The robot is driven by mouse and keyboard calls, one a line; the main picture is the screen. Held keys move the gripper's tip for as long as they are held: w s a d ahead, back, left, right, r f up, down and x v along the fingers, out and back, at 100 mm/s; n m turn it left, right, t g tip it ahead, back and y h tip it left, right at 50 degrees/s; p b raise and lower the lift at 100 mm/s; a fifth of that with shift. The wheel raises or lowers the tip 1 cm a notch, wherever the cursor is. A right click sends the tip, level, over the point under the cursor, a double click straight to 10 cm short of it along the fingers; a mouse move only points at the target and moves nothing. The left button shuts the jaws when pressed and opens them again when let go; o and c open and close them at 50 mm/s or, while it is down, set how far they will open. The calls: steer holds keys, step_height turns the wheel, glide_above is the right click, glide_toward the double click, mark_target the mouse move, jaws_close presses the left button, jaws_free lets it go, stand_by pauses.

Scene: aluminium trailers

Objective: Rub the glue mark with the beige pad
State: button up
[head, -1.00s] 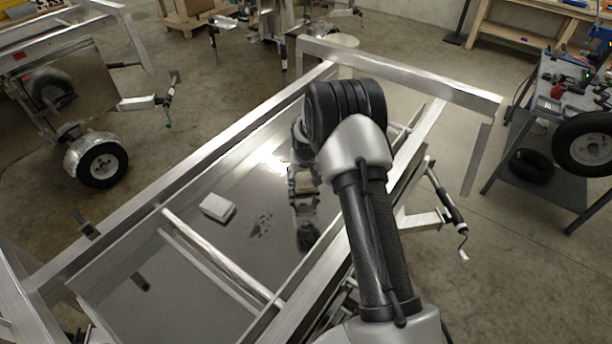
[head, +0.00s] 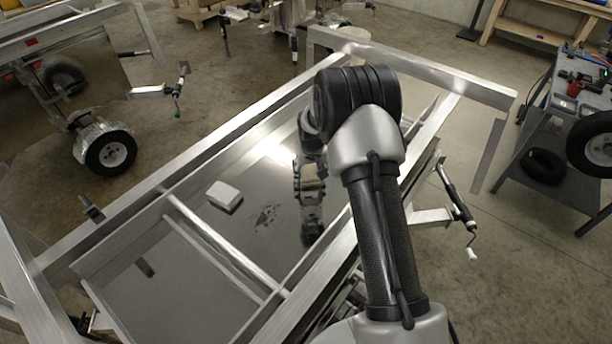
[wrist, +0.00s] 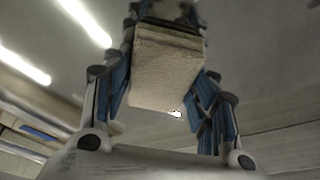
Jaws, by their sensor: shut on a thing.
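My gripper (head: 310,185) hangs above the shiny grey panel of the trailer bed, with the beige pad (head: 312,176) between its fingers. In the wrist view the beige pad (wrist: 165,70) fills the space between the two blue-and-black fingers (wrist: 165,85), which are shut on it. The glue mark (head: 266,216) is a patch of dark smudges on the panel, to the left of and nearer than my gripper. The pad is apart from the mark. The glue mark cannot be made out in the wrist view.
A white block (head: 224,196) lies on the panel left of the mark. An aluminium crossbar (head: 222,245) runs across the bed nearer to me, and raised frame rails (head: 190,180) border the panel.

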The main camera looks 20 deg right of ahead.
steer(key=shift+w+d+b, duration=0.4)
steer(key=shift+w+d, duration=0.3)
steer(key=shift+d, duration=0.35)
steer(key=shift+w+d+b, duration=0.4)
steer(key=shift+w+d, duration=0.3)
steer(key=shift+d, duration=0.35)
steer(key=shift+r, duration=0.2)
steer(key=shift+r+p, duration=1.2)
steer(key=shift+r, duration=1.7)
steer(key=shift+r+p, duration=0.6)
steer(key=shift+r, duration=0.9)
